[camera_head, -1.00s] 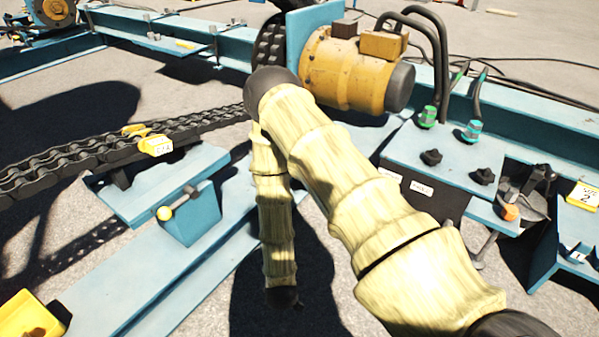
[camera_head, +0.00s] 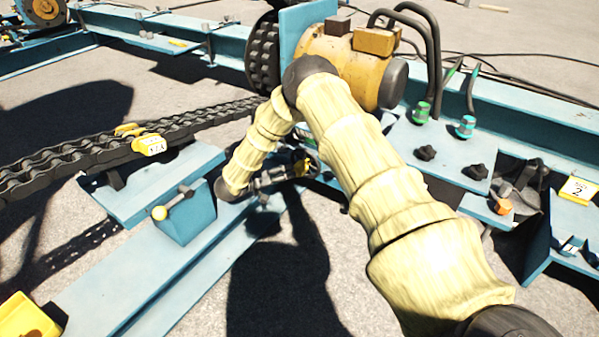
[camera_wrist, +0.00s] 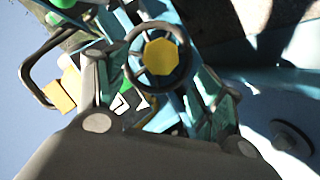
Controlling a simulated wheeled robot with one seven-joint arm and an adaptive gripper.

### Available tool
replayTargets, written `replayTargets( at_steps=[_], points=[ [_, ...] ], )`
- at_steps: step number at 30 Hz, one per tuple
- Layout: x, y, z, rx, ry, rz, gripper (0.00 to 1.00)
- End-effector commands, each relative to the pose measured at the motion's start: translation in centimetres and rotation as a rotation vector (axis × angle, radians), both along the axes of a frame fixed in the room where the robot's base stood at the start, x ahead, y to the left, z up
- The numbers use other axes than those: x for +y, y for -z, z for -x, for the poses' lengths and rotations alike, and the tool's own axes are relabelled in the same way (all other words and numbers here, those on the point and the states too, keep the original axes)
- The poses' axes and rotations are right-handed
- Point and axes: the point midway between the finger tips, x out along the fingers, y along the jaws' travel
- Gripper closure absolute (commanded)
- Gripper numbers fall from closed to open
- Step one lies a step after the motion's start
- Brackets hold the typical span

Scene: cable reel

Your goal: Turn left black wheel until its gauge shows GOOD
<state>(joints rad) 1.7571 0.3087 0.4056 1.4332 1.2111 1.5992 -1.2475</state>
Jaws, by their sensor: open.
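A black ring-shaped wheel with a yellow hub (camera_wrist: 161,56) is in the upper middle of the wrist view. In the head view a small part of a wheel with yellow (camera_head: 308,166) shows beside my gripper (camera_head: 290,174), partly hidden by my arm. My gripper is open and empty, its fingers spread on either side of the wheel in the wrist view; I cannot tell whether they touch it. A green, black and white patch (camera_wrist: 128,100) lies below the wheel, perhaps a gauge; its reading is not legible. No other gauge is readable.
Two black lobed knobs (camera_head: 425,153) (camera_head: 476,171) sit on a blue panel at right. A yellow motor (camera_head: 345,65) stands behind my arm. A black chain (camera_head: 80,160) runs in from the left. A yellow bin (camera_head: 25,318) is at lower left.

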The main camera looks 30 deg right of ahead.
Motion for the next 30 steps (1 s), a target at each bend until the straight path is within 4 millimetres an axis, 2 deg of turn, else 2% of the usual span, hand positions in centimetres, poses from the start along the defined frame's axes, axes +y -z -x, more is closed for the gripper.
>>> replayTargets(
  at_steps=[9,15,21,29,30],
  points=[
    [-5.1,1.8,-0.6,-0.002,0.0,0.0,0.32],
    [-7.2,2.3,-0.8,-0.002,-0.001,0.001,0.32],
    [-8.1,2.5,-1.0,-0.002,-0.002,0.001,0.32],
    [-8.1,2.4,-1.0,-0.001,-0.002,0.001,0.32],
    [-8.1,2.4,-1.0,-0.001,-0.002,0.001,0.38]
  ],
)
